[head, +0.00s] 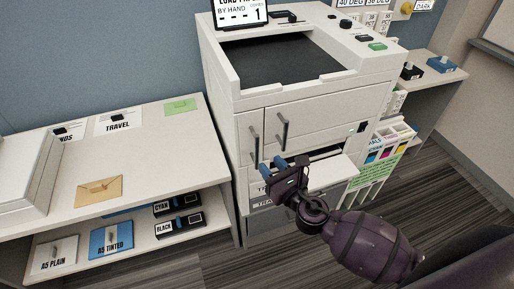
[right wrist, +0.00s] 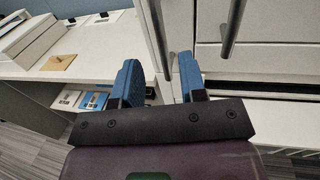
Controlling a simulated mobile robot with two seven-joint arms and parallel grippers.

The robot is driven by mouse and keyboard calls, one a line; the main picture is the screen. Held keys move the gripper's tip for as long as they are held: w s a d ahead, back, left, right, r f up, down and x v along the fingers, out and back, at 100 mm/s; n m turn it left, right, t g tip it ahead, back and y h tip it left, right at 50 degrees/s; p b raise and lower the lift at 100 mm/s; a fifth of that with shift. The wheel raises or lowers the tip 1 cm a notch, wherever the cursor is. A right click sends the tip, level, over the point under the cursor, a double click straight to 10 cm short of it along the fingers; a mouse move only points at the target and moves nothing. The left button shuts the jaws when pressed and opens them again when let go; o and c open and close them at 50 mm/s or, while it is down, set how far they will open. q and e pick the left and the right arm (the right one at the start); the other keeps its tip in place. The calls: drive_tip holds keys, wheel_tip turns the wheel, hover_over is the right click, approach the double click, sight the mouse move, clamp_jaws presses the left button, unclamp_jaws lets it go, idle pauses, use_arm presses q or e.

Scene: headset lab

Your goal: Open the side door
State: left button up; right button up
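A white copier (head: 290,95) stands at the middle of the head view. Its front has a narrow door (head: 245,122) at left with an upright grey handle (head: 254,146), and a wider door (head: 325,118) with its own handle (head: 283,127). Both doors look closed. My right gripper (head: 271,165) is in front of the copier, below the two handles. Its blue fingers are apart with nothing seen between them. In the right wrist view, the narrow door's handle (right wrist: 158,30) rises beyond the gap between the fingertips (right wrist: 160,75). I cannot tell whether they touch. My left gripper is not in view.
A tray (head: 335,172) juts out below the doors, right of my gripper. A white table (head: 140,150) with an envelope (head: 99,190) and a shelf of black cartridges (head: 178,226) stands at left. A coloured cartridge rack (head: 385,150) is at right. Carpet lies in front.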

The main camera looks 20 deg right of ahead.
sight(258, 150)
drive_tip(key=x, duration=0.7)
drive_tip(key=shift+w, duration=0.4)
clamp_jaws()
drive_tip(key=shift+a, duration=0.1)
